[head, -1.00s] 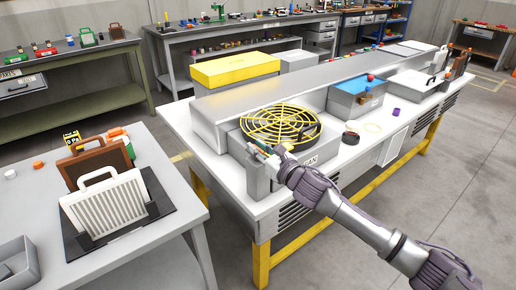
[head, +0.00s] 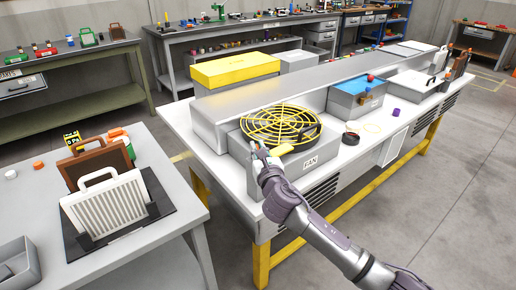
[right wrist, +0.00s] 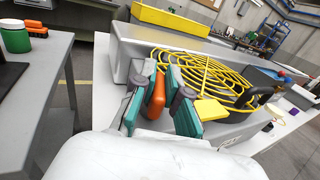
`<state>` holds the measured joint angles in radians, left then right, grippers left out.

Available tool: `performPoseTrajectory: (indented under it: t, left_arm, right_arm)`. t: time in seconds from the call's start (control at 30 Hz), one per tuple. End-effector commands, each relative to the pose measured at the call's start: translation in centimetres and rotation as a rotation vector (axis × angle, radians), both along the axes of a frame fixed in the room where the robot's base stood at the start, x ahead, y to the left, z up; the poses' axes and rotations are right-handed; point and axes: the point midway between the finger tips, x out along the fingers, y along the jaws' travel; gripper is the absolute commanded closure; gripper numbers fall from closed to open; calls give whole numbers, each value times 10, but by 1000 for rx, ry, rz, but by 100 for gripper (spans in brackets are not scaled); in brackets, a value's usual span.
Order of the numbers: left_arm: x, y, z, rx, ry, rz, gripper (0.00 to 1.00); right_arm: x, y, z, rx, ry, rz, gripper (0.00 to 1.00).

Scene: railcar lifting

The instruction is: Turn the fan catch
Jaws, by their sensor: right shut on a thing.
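The fan is a round yellow wire guard (head: 281,124) on a grey box (head: 312,163) labelled FAN, at the near left end of the long white bench. The guard has a flat yellow tab (right wrist: 211,111) at its near edge. An upright orange handle (right wrist: 158,96), which looks like the fan catch, stands at the box's left corner. My right gripper (head: 259,149) is at this corner. In the right wrist view its teal fingers (right wrist: 160,103) are on both sides of the orange handle, shut on it. The handle's base is hidden. My left gripper is not in view.
A long grey duct (head: 310,87) runs behind the fan. A blue-topped box (head: 358,97) and a black round part (head: 351,138) lie to its right. A side table (head: 180,218) at left holds a white filter panel (head: 108,205). Grey floor separates the tables.

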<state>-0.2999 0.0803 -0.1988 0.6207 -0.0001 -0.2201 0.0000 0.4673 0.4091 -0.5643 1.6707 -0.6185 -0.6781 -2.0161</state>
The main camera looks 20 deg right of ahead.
Motion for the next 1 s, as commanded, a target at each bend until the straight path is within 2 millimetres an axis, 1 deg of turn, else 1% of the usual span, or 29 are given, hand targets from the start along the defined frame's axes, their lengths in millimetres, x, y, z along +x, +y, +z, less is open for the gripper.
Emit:
performPoseTrajectory:
  t: [0.03,0.3,0.57,0.77,1.0]
  left_arm:
    - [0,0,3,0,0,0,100]
    - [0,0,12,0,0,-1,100]
    - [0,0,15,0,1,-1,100]
    - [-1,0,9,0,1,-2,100]
    - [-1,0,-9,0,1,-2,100]
  right_arm:
    - [0,3,1,6,3,-44,100]
    - [0,3,1,4,4,-301,100]
    - [1,3,0,3,3,-549,100]
    - [1,3,-1,2,2,-739,100]
    - [1,2,-4,0,2,-947,100]
